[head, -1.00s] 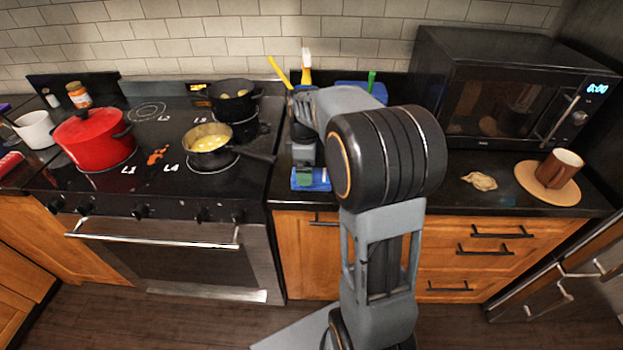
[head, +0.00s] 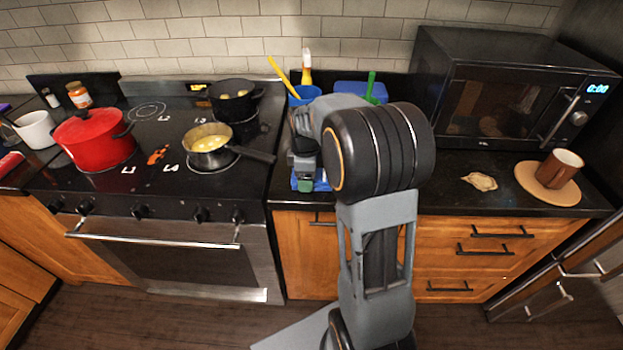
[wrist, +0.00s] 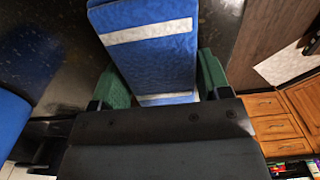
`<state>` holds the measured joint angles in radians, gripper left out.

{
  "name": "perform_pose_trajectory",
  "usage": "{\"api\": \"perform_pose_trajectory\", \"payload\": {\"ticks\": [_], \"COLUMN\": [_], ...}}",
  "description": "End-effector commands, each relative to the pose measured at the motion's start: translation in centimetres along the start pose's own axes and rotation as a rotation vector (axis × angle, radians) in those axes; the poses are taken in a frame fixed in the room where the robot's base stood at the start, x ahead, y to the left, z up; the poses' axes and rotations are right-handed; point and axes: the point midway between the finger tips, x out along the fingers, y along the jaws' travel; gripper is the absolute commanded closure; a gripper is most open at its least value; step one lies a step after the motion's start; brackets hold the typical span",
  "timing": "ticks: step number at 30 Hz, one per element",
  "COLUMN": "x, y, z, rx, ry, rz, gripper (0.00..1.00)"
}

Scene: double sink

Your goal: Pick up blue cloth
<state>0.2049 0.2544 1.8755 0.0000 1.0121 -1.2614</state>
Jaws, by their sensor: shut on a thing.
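The blue cloth (wrist: 155,60), folded and with white stripes, lies between the green-padded fingers of my gripper (wrist: 163,82) in the wrist view. My gripper is shut on it. In the head view my gripper (head: 304,184) is low at the front of the dark counter, right of the stove. Only bits of the blue cloth (head: 322,183) show there beside the fingers; my gripper and arm hide the rest.
A blue cup (head: 303,97) with a yellow-handled tool stands behind my arm, near a blue container (head: 350,88). The stove holds a red pot (head: 92,140) and a pan (head: 208,146) whose handle points toward my gripper. A microwave (head: 505,95) stands right.

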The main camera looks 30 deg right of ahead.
Motion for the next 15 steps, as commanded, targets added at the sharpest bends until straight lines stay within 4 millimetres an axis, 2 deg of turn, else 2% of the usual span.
{"api": "perform_pose_trajectory", "payload": {"ticks": [1,5,15], "x": [-0.01,-0.01,-0.40], "y": [0.01,0.01,0.04], "z": [0.00,-0.01,-0.02], "rx": [0.000,0.000,0.000], "ry": [0.000,0.000,0.000], "rz": [0.001,0.001,0.002], "gripper": [0.41,0.54,0.54]}}
